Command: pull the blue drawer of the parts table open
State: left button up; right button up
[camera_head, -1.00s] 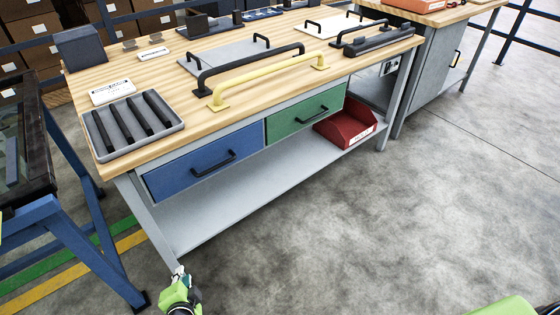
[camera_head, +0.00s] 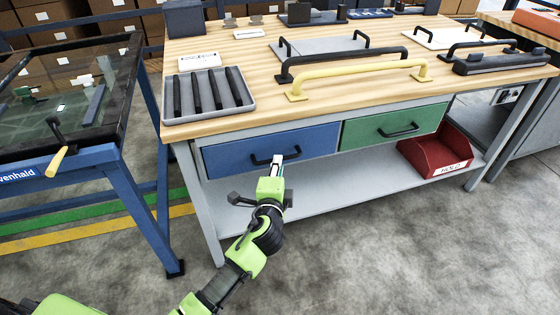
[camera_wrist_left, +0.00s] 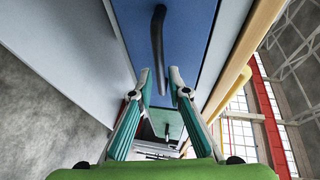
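The blue drawer (camera_head: 232,157) of the parts table sits flush in the frame under the wooden top, beside the green drawer (camera_head: 362,131). Its black bar handle (camera_head: 262,162) runs across the front. My left gripper (camera_head: 278,160) is at the right part of this handle. In the left wrist view the gripper (camera_wrist_left: 159,72) is open, its two fingers apart. The black handle (camera_wrist_left: 157,40) shows ahead, its near end between the fingertips. I cannot tell whether they touch it. My right gripper is not in view.
The parts table (camera_head: 265,120) carries a grey tray (camera_head: 172,117) of black bars and several handles on top. A red bin (camera_head: 431,158) stands on the lower shelf. A blue-framed glass table (camera_head: 117,170) stands close on the left. The floor in front is clear.

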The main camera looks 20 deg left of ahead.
pick_arm(q)
jog(key=shift+x, duration=2)
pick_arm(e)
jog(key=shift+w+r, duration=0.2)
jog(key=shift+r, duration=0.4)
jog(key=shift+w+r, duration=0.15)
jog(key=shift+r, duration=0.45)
pick_arm(q)
grip_shut()
